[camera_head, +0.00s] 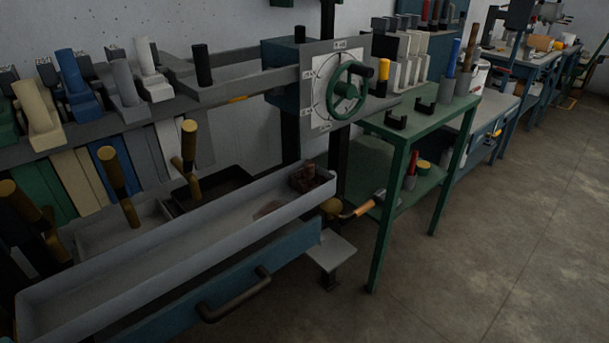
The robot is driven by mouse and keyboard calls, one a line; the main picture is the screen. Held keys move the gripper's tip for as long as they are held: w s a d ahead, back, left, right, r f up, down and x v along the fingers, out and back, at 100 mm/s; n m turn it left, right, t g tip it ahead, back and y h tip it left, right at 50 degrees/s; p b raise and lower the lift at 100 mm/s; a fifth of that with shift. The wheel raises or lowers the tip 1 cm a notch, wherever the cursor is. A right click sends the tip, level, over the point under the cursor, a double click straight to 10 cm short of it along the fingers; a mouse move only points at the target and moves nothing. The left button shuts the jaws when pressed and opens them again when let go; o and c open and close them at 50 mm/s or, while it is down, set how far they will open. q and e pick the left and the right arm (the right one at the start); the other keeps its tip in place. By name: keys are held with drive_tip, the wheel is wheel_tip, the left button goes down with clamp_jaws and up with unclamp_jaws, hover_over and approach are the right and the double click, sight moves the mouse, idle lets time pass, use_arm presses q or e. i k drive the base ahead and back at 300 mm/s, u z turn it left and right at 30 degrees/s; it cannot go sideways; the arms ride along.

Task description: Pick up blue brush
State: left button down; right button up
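A slim blue handle (453,58), which may be the blue brush, stands upright on the green table (405,131) right of centre. Its lower end meets a grey holder, and I cannot see bristles. A brown handle (470,48) stands close to its right. Neither of my grippers shows in the head view, and nothing is seen touching the blue handle.
A long grey trough (165,262) above a blue drawer fills the lower left. A green handwheel (346,90) and a row of levers stand behind it. Two black brackets (397,119) sit on the green table's front edge. Floor at right is clear.

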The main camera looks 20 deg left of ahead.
sight(455, 43)
drive_tip(key=z, duration=0.15)
drive_tip(key=k, duration=0.2)
drive_tip(key=z, duration=2)
drive_tip(key=i, duration=0.25)
drive_tip(key=u, duration=0.85)
drive_tip(key=i, duration=2.75)
drive_tip(key=u, duration=1.35)
drive_tip(key=i, duration=1.45)
drive_tip(key=u, duration=1.35)
